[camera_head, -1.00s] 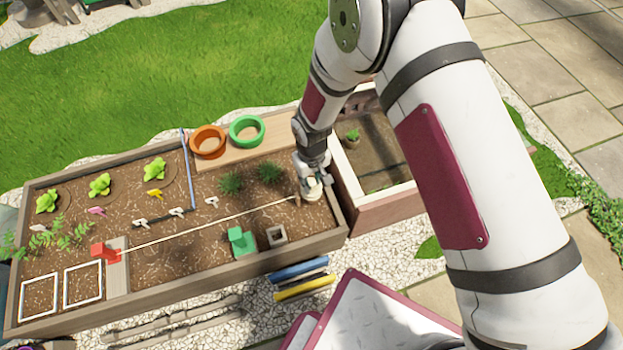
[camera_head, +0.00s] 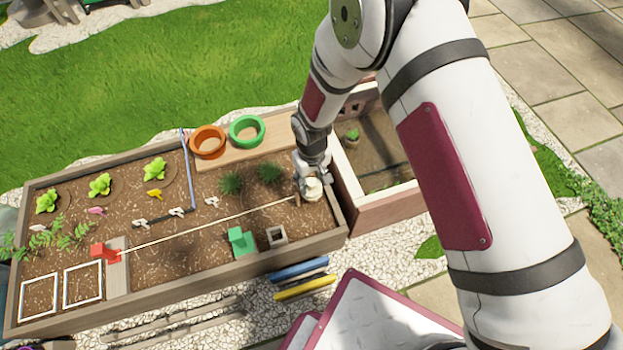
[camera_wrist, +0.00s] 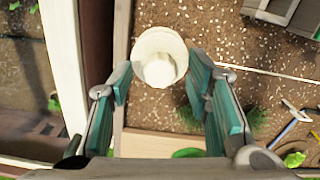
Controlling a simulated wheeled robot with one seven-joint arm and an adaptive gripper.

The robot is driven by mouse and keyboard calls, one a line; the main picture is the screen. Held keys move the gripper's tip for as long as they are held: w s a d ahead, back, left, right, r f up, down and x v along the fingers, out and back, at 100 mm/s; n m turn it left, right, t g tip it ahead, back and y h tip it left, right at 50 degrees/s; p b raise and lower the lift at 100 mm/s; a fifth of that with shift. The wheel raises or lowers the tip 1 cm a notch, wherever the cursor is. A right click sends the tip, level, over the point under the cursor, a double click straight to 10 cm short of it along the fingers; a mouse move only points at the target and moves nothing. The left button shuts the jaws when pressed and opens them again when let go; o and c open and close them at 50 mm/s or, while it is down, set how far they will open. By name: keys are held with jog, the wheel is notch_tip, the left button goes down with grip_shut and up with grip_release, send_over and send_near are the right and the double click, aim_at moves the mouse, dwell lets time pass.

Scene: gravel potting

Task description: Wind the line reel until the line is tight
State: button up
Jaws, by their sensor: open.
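The line reel (camera_head: 312,188) is a cream, round spool at the right end of the planter bed. In the wrist view the reel (camera_wrist: 159,57) lies between my finger pads, near their tips, with a gap on the right side. My gripper (camera_head: 312,178) is open around it from above. The white line (camera_head: 210,222) runs from the reel side across the soil to a red block (camera_head: 103,251) on a wooden board at the left. The line looks straight in the head view, and it also shows in the wrist view (camera_wrist: 262,71). The reel's lower part is hidden.
Dark green plants (camera_head: 270,172) grow behind the line. A second planter box (camera_head: 352,190) adjoins the right side.

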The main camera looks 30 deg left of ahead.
aim_at(312, 182)
notch_tip(312, 182, up, 11)
jog(key=shift+r, duration=0.2)
dwell(0.6)
jog(key=w+d+r+m, duration=0.3)
jog(key=d+r+m, duration=0.3)
jog(key=d+r, duration=1.9)
jog(key=s+d+r+m, duration=0.3)
jog(key=s+d+r, duration=0.6)
jog(key=s+d, duration=0.25)
jog(key=s+d+m, duration=0.3)
jog(key=s+d, duration=0.2)
jog(key=s, duration=0.7)
notch_tip(312, 182, up, 38)
jog(key=t+p, duration=0.4)
jog(key=p, duration=3.2)
jog(key=shift+r, duration=0.15)
